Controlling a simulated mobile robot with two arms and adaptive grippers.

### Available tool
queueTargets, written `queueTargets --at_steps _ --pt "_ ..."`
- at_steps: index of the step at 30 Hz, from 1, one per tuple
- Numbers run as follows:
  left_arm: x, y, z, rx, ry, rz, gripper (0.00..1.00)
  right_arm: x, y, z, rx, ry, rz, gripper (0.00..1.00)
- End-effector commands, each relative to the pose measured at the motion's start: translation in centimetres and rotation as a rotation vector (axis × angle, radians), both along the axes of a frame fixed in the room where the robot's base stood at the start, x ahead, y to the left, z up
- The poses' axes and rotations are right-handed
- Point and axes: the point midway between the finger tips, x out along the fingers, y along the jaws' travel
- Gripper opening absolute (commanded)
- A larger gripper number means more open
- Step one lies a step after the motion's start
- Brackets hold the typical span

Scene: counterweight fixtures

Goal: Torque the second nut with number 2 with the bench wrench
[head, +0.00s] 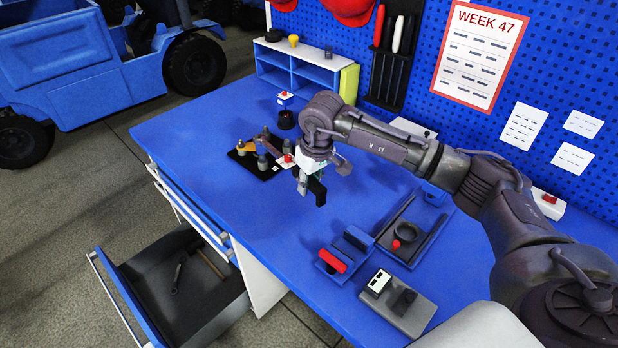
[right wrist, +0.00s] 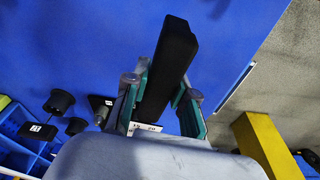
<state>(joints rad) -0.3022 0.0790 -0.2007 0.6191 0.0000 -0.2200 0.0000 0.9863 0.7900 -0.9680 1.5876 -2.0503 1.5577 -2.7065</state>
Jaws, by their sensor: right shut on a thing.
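My right gripper (head: 310,190) is over the left part of the blue bench, just right of the nut fixture. It is shut on a black bar-shaped grip, which I take for the bench wrench (head: 318,191). In the right wrist view the black grip (right wrist: 172,65) stands between the teal-lined fingers, with a small white label at its lower end. The working end of the tool is hidden. The fixture (head: 266,171) is a black plate with several grey posts, an orange piece and a small red-and-white tag. Nut numbers are too small to read here. My left gripper is not in view.
A blue bench (head: 212,123) carries a small shelf (head: 297,72) at the back. An open drawer (head: 190,290) juts out at left with tools inside.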

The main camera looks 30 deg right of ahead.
Motion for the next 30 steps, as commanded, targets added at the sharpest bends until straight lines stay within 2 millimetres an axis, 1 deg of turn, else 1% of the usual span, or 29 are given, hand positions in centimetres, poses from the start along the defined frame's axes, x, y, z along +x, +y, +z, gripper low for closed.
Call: queueTargets --at_steps 1,16,30 --pt "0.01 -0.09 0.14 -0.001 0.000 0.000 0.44 0.17 0.01 0.48 0.002 -0.008 -0.001 0.00" --pt "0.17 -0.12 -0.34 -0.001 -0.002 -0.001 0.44 0.00 0.09 0.45 0.002 -0.008 -0.001 0.00" --pt "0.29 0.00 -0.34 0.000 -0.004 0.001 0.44 -0.04 0.10 0.44 0.002 -0.007 -0.001 0.00"
